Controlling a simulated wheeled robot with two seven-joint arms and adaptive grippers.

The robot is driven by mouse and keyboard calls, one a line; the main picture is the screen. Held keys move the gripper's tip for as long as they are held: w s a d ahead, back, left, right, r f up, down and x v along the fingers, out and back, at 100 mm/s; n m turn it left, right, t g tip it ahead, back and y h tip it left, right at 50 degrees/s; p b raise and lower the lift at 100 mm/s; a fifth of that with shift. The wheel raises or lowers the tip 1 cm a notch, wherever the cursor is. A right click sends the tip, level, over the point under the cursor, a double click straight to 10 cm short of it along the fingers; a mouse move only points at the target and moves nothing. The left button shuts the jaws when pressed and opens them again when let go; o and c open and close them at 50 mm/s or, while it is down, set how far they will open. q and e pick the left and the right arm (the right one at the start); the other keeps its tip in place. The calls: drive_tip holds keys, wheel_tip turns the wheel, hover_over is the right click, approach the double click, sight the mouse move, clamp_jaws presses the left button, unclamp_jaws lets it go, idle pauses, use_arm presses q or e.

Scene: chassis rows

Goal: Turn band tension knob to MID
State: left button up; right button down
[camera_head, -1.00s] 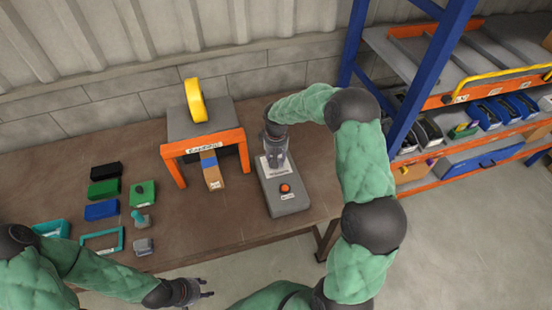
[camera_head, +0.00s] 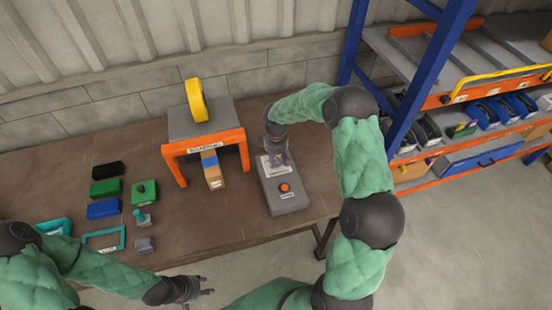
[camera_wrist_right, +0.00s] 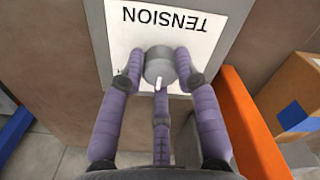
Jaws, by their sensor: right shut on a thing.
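The band tension knob (camera_wrist_right: 159,66) is a round grey knob with a white pointer mark, on a white plate (camera_wrist_right: 115,30) lettered TENSION, upside down in the right wrist view. The mark points toward the bottom of that view. My right gripper (camera_wrist_right: 159,75) is shut on the knob, its purple-grey fingers around it. In the head view my right gripper (camera_head: 275,155) covers the knob on the grey control box (camera_head: 290,205), which has an orange button (camera_head: 285,187). No MID mark can be made out. My left gripper (camera_head: 203,286) is empty, its fingers apart, in front of the table.
An orange-legged stand (camera_head: 242,140) with a yellow ring (camera_head: 195,100) is left of the box, a cardboard carton (camera_head: 213,180) under it. Coloured blocks and small parts lie at the table's left. A blue-and-orange rack (camera_head: 430,100) stands right.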

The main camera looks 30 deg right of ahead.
sight(276, 160)
drive_tip(key=c, duration=0.9)
unclamp_jaws()
wheel_tip(276, 160, up, 12)
idle(0.3)
